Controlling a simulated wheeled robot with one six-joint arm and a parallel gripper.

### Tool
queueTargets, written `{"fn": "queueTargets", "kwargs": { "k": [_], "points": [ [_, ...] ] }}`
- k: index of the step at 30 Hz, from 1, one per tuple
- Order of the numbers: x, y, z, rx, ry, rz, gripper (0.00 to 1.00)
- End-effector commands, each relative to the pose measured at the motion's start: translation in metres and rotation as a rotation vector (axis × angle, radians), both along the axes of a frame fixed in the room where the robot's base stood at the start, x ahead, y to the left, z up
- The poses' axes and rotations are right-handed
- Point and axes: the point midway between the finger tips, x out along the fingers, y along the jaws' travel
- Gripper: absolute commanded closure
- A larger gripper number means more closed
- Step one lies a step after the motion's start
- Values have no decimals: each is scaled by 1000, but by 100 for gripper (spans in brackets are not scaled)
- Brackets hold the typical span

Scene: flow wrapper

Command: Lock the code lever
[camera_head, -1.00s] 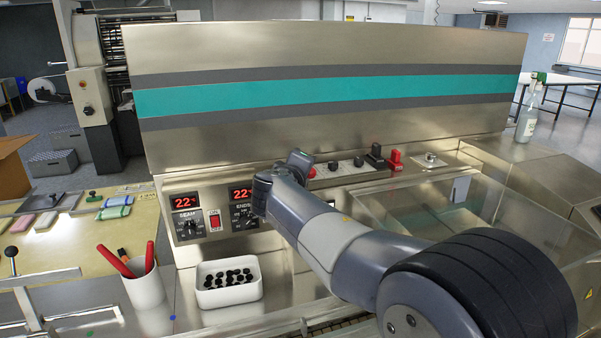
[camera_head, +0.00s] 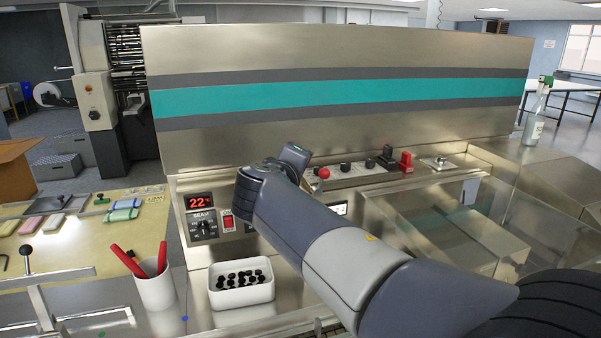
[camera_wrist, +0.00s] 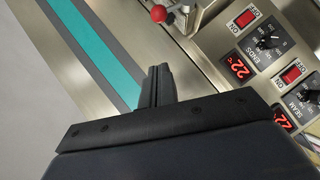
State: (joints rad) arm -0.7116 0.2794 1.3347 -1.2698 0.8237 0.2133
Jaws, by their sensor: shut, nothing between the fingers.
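A lever with a red ball (camera_head: 324,173) stands on the machine's control ledge; its ball also shows at the top of the wrist view (camera_wrist: 158,13). A lever with a black ball (camera_head: 27,249) stands on the left by a metal rail. No label shows which one is the code lever. My gripper (camera_wrist: 157,86) is shut and empty in the wrist view, with its fingers pointing toward the panel below the red ball, apart from it. In the head view my wrist is just left of the red ball, and the fingertips are hard to make out.
A red switch block (camera_head: 406,162) and black knobs (camera_head: 346,168) line the ledge to the right. The SEAM dial (camera_head: 204,226) and red switches are on the front panel. A white tray of black parts (camera_head: 241,294) and a pen cup (camera_head: 155,290) stand in front.

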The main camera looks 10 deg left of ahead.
Motion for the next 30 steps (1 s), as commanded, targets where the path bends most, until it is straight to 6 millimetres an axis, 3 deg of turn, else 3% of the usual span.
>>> {"fn": "queueTargets", "kwargs": {
  "k": [6, 13, 23, 30],
  "points": [
    [-29, 2, 8, 1, -1, 0, 100],
    [-36, 2, 11, 0, 0, -1, 100],
    [-32, 2, 10, -2, 1, -2, 100],
    [1, -1, 1, -3, 3, -5, 100]
  ]
}}
